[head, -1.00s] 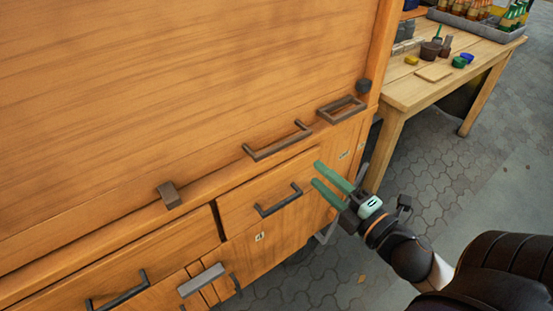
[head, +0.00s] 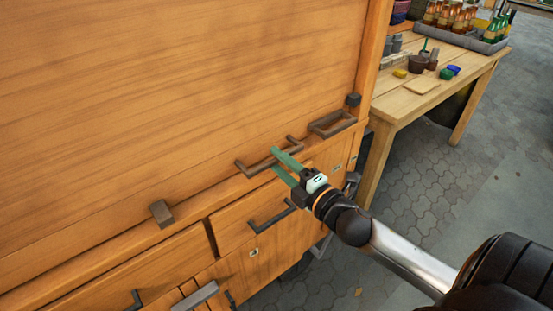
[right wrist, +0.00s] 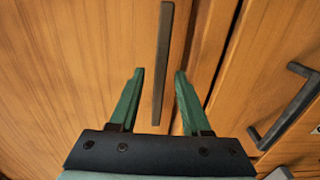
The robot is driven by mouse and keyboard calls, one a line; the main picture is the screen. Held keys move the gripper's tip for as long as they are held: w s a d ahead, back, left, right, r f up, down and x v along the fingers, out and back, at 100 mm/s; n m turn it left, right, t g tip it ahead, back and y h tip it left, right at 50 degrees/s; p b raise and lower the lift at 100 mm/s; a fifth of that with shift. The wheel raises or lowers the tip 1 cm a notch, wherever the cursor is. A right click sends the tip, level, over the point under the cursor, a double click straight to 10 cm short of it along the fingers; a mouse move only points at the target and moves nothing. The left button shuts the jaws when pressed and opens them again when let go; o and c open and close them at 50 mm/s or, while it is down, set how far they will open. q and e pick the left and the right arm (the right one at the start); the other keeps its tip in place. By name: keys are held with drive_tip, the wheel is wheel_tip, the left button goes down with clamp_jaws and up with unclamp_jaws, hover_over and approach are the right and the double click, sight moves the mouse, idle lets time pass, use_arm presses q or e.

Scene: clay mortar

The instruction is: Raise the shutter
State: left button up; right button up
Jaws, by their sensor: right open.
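The shutter (head: 190,80) is a large wooden panel, closed over the upper cabinet. A dark bar handle (head: 256,170) is along its lower edge, and the same bar (right wrist: 163,60) runs upright in the right wrist view. My right gripper (head: 274,160) is open at this handle, one green finger on either side of the bar as seen. In the right wrist view, the fingers (right wrist: 159,73) flank the bar's lower part with gaps on both sides. I cannot tell how far the tips reach past it. My left gripper is out of view.
A drawer handle (head: 270,216) sticks out just below my right gripper. A rectangular frame handle (head: 333,124) and a small brown block (head: 162,213) lie along the shutter's bottom. A wooden table (head: 440,92) with pots and bottles stands at the right.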

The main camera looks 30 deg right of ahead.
drive_tip(key=shift+w, duration=0.7)
clamp_jaws()
idle(1.1)
